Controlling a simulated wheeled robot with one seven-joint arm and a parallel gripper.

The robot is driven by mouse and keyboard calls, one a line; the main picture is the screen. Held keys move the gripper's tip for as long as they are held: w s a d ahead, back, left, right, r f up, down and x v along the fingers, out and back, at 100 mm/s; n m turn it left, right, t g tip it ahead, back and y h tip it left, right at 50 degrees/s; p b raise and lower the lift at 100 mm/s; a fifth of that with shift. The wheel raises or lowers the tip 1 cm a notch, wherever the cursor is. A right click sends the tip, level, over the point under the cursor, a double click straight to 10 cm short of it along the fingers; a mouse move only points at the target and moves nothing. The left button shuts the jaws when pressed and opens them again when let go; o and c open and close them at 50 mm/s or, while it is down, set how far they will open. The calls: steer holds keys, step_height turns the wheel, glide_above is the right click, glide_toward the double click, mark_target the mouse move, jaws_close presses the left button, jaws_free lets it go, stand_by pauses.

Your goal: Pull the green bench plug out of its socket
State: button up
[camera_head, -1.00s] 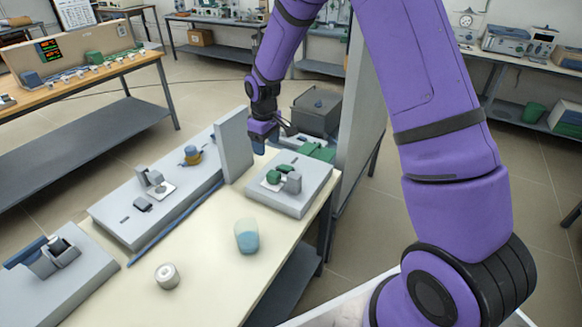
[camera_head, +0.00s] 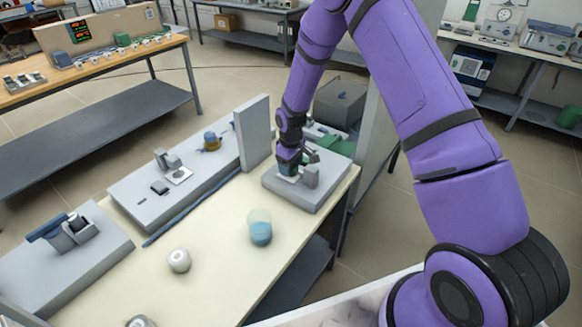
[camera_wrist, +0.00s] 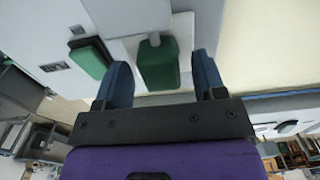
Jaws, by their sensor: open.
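A green block that looks like the bench plug (camera_wrist: 158,64) sits at a white plate on a grey bench box (camera_head: 330,190), with a grey piece at its far end. My gripper (camera_head: 297,158) is over this box and partly hides the green part (camera_head: 289,171) in the head view. In the wrist view my gripper (camera_wrist: 161,78) is open, with one blue finger on each side of the green block. I see gaps on both sides.
A grey upright panel (camera_head: 253,130) stands just left of the box. A beaker of blue liquid (camera_head: 260,230) and a white round jar (camera_head: 179,260) stand on the cream bench top. Another grey box (camera_head: 150,205) lies further left.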

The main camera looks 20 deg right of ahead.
steer(key=shift+f, duration=0.6)
jaws_close()
steer(key=shift+r, duration=2)
jaws_free()
steer(key=shift+r, duration=0.1)
